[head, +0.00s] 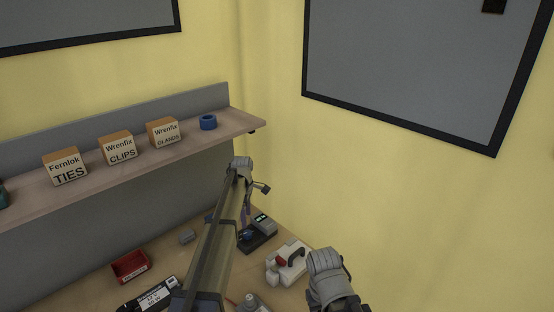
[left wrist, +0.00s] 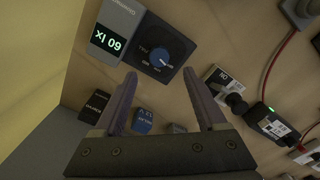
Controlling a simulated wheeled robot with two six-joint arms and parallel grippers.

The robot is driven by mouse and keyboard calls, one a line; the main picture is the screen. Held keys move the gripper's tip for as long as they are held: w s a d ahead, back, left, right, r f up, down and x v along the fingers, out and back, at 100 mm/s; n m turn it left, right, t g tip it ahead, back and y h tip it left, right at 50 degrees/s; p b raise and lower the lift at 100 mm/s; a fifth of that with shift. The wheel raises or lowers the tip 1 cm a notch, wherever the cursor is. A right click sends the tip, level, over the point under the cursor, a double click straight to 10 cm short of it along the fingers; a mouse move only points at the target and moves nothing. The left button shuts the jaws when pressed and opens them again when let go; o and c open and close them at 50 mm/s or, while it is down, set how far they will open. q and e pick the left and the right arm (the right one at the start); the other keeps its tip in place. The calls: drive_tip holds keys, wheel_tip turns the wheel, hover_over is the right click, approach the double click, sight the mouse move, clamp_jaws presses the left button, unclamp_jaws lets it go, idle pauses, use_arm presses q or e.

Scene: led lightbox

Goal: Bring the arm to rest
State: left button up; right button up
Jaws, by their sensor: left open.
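My left arm reaches forward over the bench in the head view, and its gripper (head: 245,214) hangs down near the back right corner. In the left wrist view the left gripper (left wrist: 160,76) has its two fingers wide apart, with nothing between them. Below and just beyond the fingertips is a dark dimmer unit with a blue knob (left wrist: 168,52) and a lit meter (left wrist: 108,38). In the head view the dimmer (head: 258,236) is partly hidden by the gripper. A grey link of my right arm shows at the lower right; its gripper is out of view.
A shelf (head: 225,122) with three labelled boxes and a blue tape roll (head: 208,122) stands above the bench at left. Yellow walls meet behind.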

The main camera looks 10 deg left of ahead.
use_arm(q)
drive_tip(key=s+d+m, duration=0.3)
drive_tip(key=s+m, duration=0.6)
drive_tip(key=s, duration=0.6)
drive_tip(key=s+d+m, duration=0.3)
drive_tip(key=s+m, duration=0.5)
drive_tip(key=s, duration=0.8)
drive_tip(key=s+d+f+m+b, duration=0.2)
drive_tip(key=d, duration=0.3)
drive_tip(key=s+d+f+m+y+b, duration=0.1)
drive_tip(key=s+d+f+m+b, duration=0.1)
drive_tip(key=d, duration=0.3)
drive_tip(key=shift+s+d+f+m, duration=0.2)
drive_tip(key=shift+s+d+m, duration=0.2)
drive_tip(key=shift+s, duration=0.25)
